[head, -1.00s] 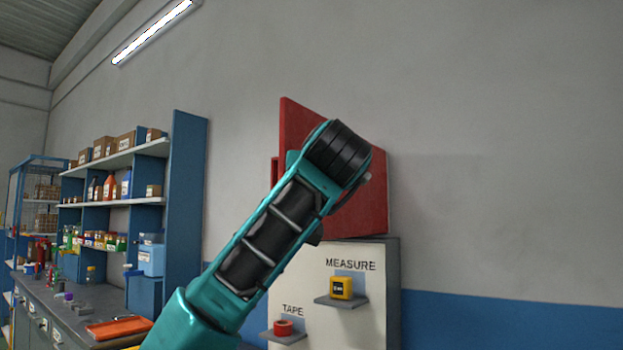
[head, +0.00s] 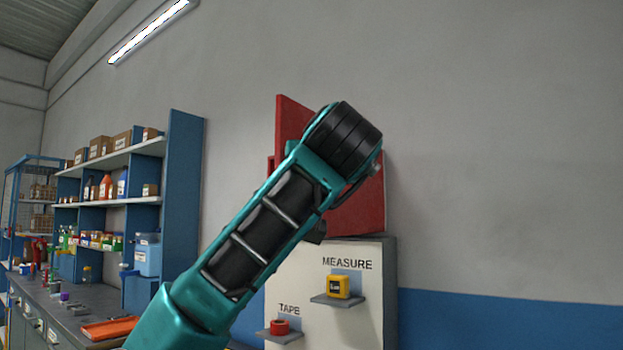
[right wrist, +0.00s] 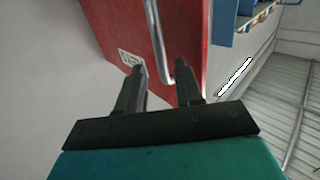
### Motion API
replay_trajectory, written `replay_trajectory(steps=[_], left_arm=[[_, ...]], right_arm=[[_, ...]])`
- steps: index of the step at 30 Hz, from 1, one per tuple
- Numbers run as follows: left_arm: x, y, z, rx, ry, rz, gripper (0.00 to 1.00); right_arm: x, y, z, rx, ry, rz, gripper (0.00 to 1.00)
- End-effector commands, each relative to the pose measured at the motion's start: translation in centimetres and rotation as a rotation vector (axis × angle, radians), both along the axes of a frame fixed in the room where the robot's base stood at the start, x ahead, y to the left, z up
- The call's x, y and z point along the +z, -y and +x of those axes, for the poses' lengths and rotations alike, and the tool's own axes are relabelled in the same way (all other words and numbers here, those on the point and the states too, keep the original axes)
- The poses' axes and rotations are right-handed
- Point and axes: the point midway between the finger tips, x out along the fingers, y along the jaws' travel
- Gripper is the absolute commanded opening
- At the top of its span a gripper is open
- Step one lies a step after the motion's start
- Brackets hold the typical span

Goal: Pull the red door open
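The red door (head: 292,118) belongs to a red wall cabinet above a white board in the head view, and my arm covers much of it. In the right wrist view, the red panel (right wrist: 110,25) carries a pale label and a metal bar handle (right wrist: 158,45). My right gripper (right wrist: 158,80) is open, with its two dark fingers apart. The lower end of the handle shows between the fingertips; I cannot tell whether they touch it. In the head view the gripper is hidden behind the arm. My left gripper is not in view.
The white board (head: 300,270) below holds a yellow measure (head: 339,287) and red tape (head: 280,327) on small shelves. A blue shelf unit (head: 183,210) and grey workbench (head: 85,300) stand at left. The wall to the right is bare.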

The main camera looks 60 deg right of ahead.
Motion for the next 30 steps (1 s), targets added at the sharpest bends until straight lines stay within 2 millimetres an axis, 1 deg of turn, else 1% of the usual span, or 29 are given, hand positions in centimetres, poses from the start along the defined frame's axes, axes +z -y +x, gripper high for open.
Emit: replay_trajectory(steps=[1, 6, 9, 12, 18, 30], left_arm=[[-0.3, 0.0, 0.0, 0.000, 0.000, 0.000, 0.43], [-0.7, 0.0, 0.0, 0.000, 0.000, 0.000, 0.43], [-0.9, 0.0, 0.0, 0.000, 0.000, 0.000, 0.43], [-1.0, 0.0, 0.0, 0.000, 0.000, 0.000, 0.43], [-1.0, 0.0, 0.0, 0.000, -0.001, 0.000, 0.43], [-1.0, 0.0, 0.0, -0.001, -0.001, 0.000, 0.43]], right_arm=[[-0.1, -1.0, -0.8, 0.001, 0.007, -0.002, 0.35], [0.0, -3.8, -3.3, 0.001, 0.006, -0.001, 0.35], [0.0, -5.2, -4.4, 0.000, 0.006, -0.002, 0.35], [0.0, -6.1, -5.2, -0.001, 0.005, -0.001, 0.35], [0.0, -6.9, -5.8, -0.001, 0.001, 0.000, 0.35], [0.0, -6.9, -5.8, -0.002, 0.001, 0.000, 0.35]])
